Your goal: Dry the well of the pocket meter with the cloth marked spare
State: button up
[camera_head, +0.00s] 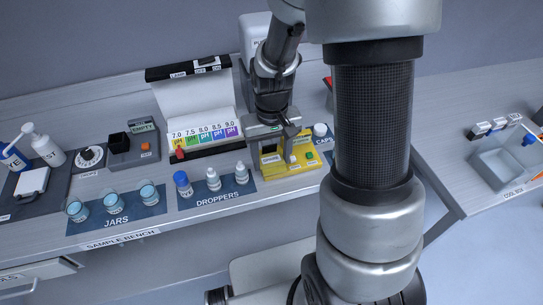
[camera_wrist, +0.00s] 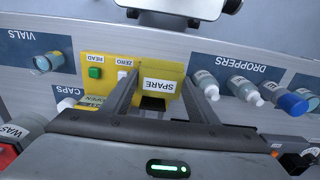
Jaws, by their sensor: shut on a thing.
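The yellow pocket meter (camera_head: 290,169) lies on the sample bench to the right of the droppers. It also shows in the wrist view (camera_wrist: 97,96), with a green READ button and a white ZERO button. A yellow cloth (camera_wrist: 170,72) with a white SPARE label sits between my fingers. My gripper (camera_wrist: 150,95) is shut on the cloth, right over the meter. In the head view my gripper (camera_head: 270,136) is above the meter's left part. A dark opening (camera_wrist: 152,104) shows just below the label; I cannot tell whether the cloth touches the well.
Droppers (camera_head: 213,179) stand on a blue mat beside the meter. Jars (camera_head: 114,203) stand farther left. A pH colour chart (camera_head: 205,133) is behind. A vial (camera_wrist: 47,62) lies on the VIALS mat.

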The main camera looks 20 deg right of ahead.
jog(key=shift+f+b, duration=0.35)
jog(key=shift+f, duration=0.1)
jog(key=shift+r, duration=0.1)
dwell(1.5)
notch_tip(320, 180, up, 7)
jog(key=p, duration=0.5)
